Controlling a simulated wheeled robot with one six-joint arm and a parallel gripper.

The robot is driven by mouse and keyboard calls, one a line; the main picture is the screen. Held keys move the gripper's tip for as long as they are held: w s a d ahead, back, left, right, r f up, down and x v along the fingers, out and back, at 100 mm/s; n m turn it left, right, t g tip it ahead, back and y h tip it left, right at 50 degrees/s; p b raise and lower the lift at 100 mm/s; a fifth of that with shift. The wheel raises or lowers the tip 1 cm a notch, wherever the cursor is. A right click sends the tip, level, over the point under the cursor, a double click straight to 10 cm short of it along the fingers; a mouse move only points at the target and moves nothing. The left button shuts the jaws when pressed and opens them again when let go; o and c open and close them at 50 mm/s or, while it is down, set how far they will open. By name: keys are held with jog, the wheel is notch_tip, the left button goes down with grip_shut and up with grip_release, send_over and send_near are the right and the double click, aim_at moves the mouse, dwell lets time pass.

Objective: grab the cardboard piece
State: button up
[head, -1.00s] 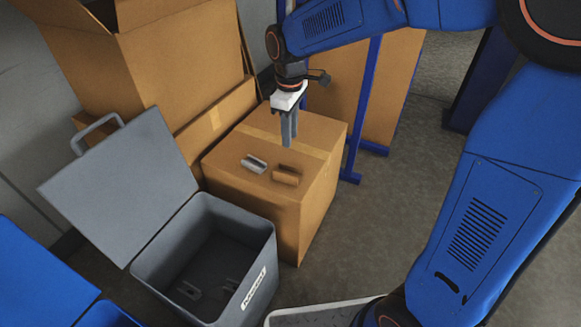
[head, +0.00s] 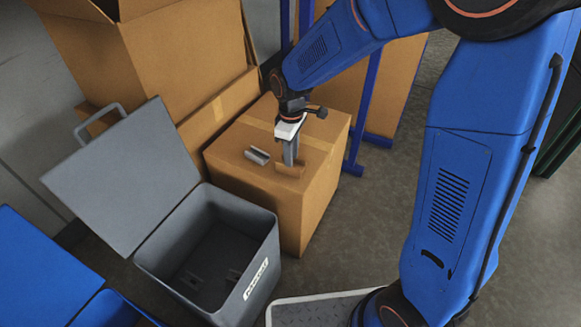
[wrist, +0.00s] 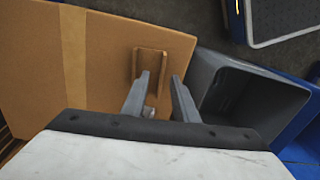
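The cardboard piece (head: 287,169) is a small brown channel-shaped piece lying on top of a closed cardboard box (head: 238,172). In the wrist view the cardboard piece (wrist: 151,59) lies just ahead of my fingertips. My gripper (head: 290,161) points down at the piece's far edge in the head view and partly covers it. In the wrist view my gripper (wrist: 158,78) has its two fingers apart, with nothing held between them. The left fingertip overlaps the piece's near end in the picture; I cannot tell whether they touch.
An open grey bin (head: 262,262) with a raised lid (head: 125,180) stands at the front left, pieces inside. A large open carton (head: 175,60) and blue posts (head: 365,95) stand behind.

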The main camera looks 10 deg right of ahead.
aim_at(299, 166)
jog(key=shift+a+f, duration=0.15)
jog(key=shift+f, duration=1.2)
jog(key=shift+a+f, duration=0.15)
jog(key=shift+f, duration=1.15)
jog(key=shift+c, duration=0.7)
grip_shut()
